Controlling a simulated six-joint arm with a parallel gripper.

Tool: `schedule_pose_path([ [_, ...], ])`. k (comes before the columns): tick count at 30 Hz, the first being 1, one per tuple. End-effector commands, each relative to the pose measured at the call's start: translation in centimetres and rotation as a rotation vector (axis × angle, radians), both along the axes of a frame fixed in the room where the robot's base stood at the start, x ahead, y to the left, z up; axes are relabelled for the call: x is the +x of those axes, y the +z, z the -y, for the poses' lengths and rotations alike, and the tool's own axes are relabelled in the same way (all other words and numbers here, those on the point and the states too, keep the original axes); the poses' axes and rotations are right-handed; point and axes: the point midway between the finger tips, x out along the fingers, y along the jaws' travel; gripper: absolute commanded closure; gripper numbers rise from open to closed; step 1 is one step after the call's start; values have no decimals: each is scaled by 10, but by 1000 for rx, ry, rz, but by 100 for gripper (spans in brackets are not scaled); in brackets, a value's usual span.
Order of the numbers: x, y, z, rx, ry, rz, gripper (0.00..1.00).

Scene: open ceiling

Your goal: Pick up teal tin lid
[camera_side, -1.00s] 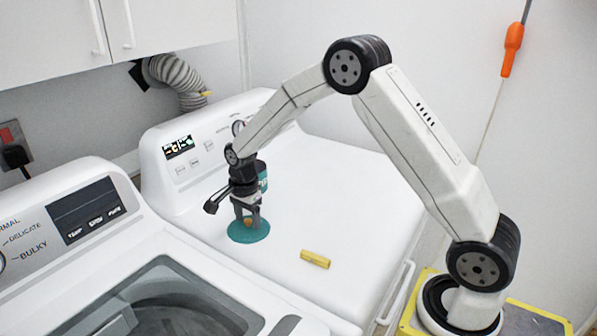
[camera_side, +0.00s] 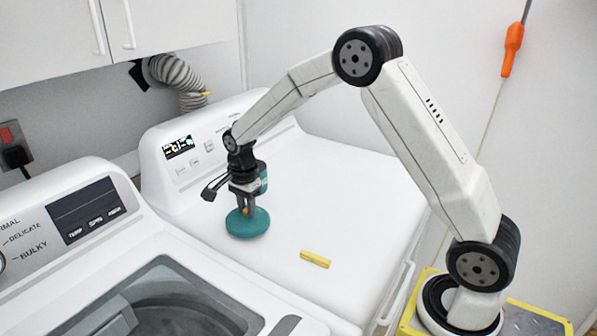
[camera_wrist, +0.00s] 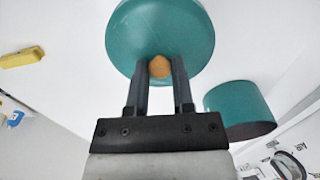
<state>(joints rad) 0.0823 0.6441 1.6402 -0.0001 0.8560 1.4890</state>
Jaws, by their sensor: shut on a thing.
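The teal tin lid (camera_side: 247,226) is a round disc with a tan knob (camera_wrist: 159,67) on top. My gripper (camera_side: 247,208) points down over the lid, its two fingers shut on the knob. In the wrist view the lid (camera_wrist: 150,25) fills the top middle, and the fingers of my gripper (camera_wrist: 160,75) close around the knob from both sides. The lid appears slightly raised from the white machine top in the side view. Its underside is hidden.
A teal cylinder, seemingly the tin (camera_wrist: 238,106), stands just behind my gripper, partly hidden in the side view (camera_side: 263,178). A yellow block (camera_side: 315,259) lies to the right on the white dryer top (camera_side: 350,190). An open washer (camera_side: 165,300) is at front left.

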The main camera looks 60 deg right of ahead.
Motion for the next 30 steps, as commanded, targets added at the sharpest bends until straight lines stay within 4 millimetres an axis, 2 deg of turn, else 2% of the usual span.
schedule_pose_path([
  [15,-50,59,-3,0,0,3,100],
  [30,-117,88,-8,0,0,0,100],
])
